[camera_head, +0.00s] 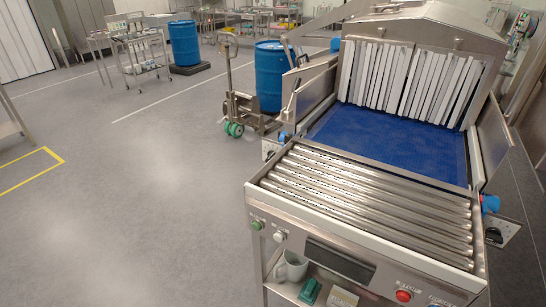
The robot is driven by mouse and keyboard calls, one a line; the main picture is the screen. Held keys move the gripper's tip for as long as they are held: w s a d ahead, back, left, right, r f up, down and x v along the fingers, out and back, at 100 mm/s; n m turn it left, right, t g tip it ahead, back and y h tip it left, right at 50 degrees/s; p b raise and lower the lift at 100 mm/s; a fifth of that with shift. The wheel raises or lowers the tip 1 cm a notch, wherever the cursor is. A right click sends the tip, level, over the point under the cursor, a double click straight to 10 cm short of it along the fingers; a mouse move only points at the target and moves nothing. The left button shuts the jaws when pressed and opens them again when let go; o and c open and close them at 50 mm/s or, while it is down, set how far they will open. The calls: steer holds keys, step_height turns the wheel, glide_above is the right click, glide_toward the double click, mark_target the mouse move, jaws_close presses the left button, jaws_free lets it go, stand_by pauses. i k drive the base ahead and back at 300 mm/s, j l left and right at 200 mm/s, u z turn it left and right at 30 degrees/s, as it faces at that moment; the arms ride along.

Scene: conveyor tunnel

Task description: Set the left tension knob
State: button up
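The conveyor tunnel fills the right half of the head view, with its steel roller section (370,200) nearest me. At its left side a small blue knob (284,138) shows, partly hidden by the frame. A pale scale plate (270,150) sits just below and left of it; its marks are too small to read. A second blue knob (490,204) sticks out on the right side, above a plate with a dark dial mark (501,232). My gripper is not in view.
The blue belt (395,140) runs under white strip curtains (410,85). The front panel holds a red button (403,295); a mug (291,266) stands below. A pallet jack (238,110) and blue drum (270,75) stand left of the tunnel.

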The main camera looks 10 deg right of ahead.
mark_target(271, 154)
steer(key=i+j+u, duration=0.1)
steer(key=i+j, duration=0.75)
steer(key=j, duration=0.15)
steer(key=i+j, duration=0.85)
steer(key=j+u, duration=0.05)
steer(key=j, duration=0.05)
